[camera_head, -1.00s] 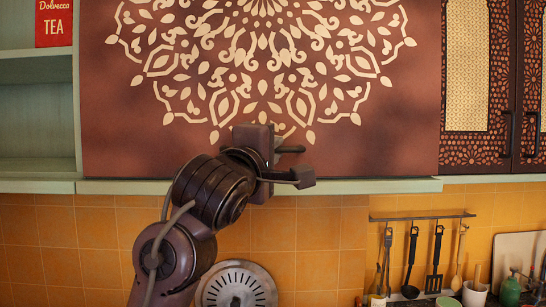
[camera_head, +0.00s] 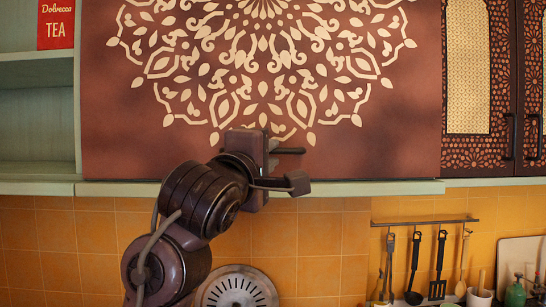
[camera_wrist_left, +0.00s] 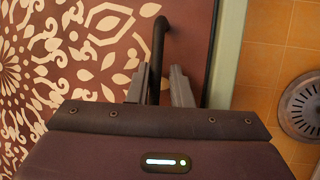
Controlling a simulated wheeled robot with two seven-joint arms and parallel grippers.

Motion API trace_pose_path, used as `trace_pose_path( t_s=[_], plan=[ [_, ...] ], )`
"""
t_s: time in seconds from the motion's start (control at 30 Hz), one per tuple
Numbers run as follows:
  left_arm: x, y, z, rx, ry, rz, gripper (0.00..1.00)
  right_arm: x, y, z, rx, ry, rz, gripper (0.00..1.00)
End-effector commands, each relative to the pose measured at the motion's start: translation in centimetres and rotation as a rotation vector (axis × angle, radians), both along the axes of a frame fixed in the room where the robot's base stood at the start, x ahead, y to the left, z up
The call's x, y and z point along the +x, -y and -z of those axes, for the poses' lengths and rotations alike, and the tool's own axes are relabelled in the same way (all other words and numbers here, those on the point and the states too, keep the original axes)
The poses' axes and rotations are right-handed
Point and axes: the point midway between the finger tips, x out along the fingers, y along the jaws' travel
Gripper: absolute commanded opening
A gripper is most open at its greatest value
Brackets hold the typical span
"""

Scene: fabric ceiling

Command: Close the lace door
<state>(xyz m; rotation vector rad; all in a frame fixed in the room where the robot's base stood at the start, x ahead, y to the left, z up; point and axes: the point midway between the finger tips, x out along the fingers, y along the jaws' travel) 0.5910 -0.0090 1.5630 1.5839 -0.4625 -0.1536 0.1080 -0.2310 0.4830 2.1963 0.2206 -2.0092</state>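The lace door is the broad brown panel (camera_head: 130,110) with a cream lace-like medallion, in the upper middle of the head view. Its surface also fills the left of the left wrist view (camera_wrist_left: 100,58). My left gripper (camera_head: 286,166) is at the door's lower edge, near its middle. In the left wrist view, its two fingers (camera_wrist_left: 160,88) stand apart on either side of the door's dark curved handle (camera_wrist_left: 157,55). A gap shows between the handle and the right finger. In the head view the handle is hard to make out behind the gripper. My right gripper is out of view.
A pale green cabinet ledge (camera_head: 360,188) runs below the door. Open shelves (camera_head: 38,110) with a red tea sign (camera_head: 56,25) are on the left. Patterned doors (camera_head: 493,95) are on the right. Utensils hang from a rail (camera_head: 425,221) on the orange tiled wall below.

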Motion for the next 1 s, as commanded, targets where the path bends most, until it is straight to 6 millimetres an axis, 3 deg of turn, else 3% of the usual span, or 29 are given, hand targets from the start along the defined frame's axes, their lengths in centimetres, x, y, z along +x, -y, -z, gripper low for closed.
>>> trace_pose_path(
  t_s=[0.2,0.4,0.87,0.97,1.0],
  plan=[
    [-3.7,-1.4,0.8,-0.004,0.007,0.004,0.19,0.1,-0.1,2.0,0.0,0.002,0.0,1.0],
    [-5.3,-2.1,0.8,-0.003,0.007,0.002,0.19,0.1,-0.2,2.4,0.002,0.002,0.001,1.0],
    [-5.3,-2.2,0.9,0.001,0.006,0.0,0.19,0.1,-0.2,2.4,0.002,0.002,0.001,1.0],
    [-4.5,-2.8,2.7,0.031,-0.018,-0.016,0.19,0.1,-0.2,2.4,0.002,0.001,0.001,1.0],
    [-3.8,-3.2,4.1,0.057,-0.035,-0.029,0.19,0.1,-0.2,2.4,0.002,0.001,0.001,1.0]
  ],
)
